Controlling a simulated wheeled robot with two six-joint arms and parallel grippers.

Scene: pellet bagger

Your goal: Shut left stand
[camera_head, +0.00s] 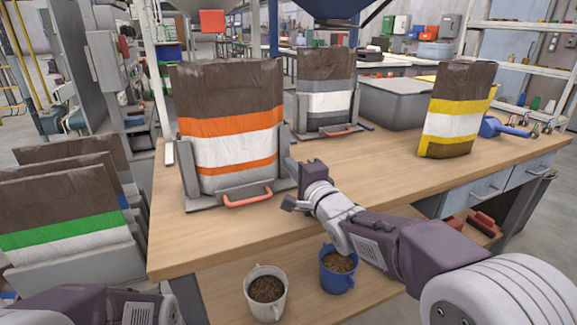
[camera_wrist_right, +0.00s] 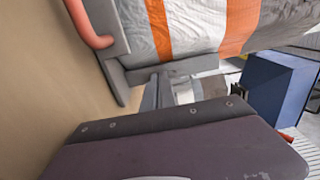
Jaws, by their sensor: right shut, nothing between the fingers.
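The left stand (camera_head: 188,165) is a grey frame on the wooden table. It has upright side arms and a red handle (camera_head: 247,197) low at its front. A brown bag with orange and white bands (camera_head: 230,125) stands upright in it. My right gripper (camera_head: 291,166) is shut and empty at the stand's right side, close to its right side arm. In the right wrist view, the fingers (camera_wrist_right: 157,92) are by the stand's grey edge, with the red handle (camera_wrist_right: 90,25) at upper left. I cannot tell whether they touch. My left gripper is out of the head view.
A second grey stand with a brown, white and grey bag (camera_head: 326,85) is behind. A yellow-banded bag (camera_head: 453,110), a grey bin (camera_head: 392,103) and a blue scoop (camera_head: 502,128) are to the right. Pellet buckets (camera_head: 265,292) are below the table's front edge. The table's middle is clear.

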